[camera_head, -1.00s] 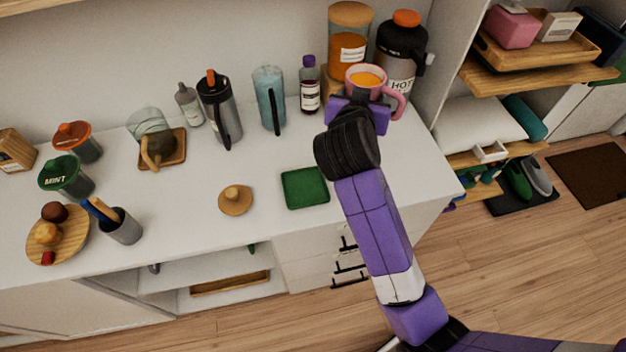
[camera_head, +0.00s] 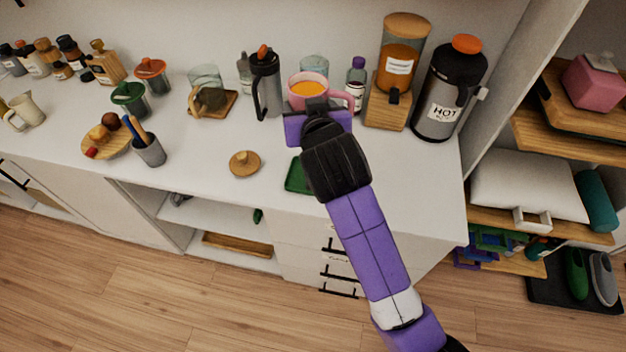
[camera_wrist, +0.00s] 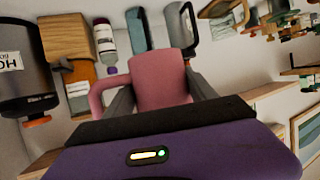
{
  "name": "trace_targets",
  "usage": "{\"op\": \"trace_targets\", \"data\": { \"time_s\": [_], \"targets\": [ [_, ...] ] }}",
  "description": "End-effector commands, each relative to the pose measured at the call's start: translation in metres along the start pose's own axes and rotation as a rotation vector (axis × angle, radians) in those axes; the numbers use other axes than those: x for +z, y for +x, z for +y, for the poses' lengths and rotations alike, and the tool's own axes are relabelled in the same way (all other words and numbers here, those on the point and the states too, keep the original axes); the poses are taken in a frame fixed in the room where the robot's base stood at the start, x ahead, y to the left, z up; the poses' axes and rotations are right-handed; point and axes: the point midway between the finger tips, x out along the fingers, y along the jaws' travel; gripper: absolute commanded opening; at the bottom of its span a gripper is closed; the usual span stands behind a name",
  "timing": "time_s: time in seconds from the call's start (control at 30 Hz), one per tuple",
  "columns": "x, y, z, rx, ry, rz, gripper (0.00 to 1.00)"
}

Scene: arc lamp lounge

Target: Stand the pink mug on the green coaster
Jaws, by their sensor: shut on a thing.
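The pink mug (camera_head: 307,98) has an orange filling at its top and a handle on its right in the head view. My gripper (camera_head: 318,118) is shut on it and holds it upright, apparently above the counter. In the wrist view the mug (camera_wrist: 160,80) sits between the two fingers of my gripper (camera_wrist: 162,100), with its handle to the left. The green coaster (camera_head: 294,178) lies on the counter nearer the front edge than the mug. My wrist hides much of the coaster's right side.
A juice dispenser (camera_head: 399,70) and a black HOT flask (camera_head: 447,90) stand right of the mug. A dark pitcher (camera_head: 266,85), a blue-grey tumbler (camera_head: 314,68) and a purple-capped bottle (camera_head: 356,84) stand near it. A wooden lid (camera_head: 245,164) lies left of the coaster.

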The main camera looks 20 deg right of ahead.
Motion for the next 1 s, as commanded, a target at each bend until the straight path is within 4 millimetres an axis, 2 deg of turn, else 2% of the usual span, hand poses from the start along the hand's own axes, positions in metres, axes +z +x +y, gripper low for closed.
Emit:
{"op": "trace_targets", "data": {
  "time_s": [0.07,0.17,0.7,1.0],
  "targets": [
    [0.001,0.001,-0.002,-0.012,-0.003,0.003,0.0],
    [0.014,0.006,-0.001,-0.014,-0.007,-0.001,0.0],
    [0.123,0.052,-0.001,-0.015,-0.006,0.0,0.0],
    [0.146,0.062,-0.001,-0.014,-0.006,0.003,0.0]
  ]
}}
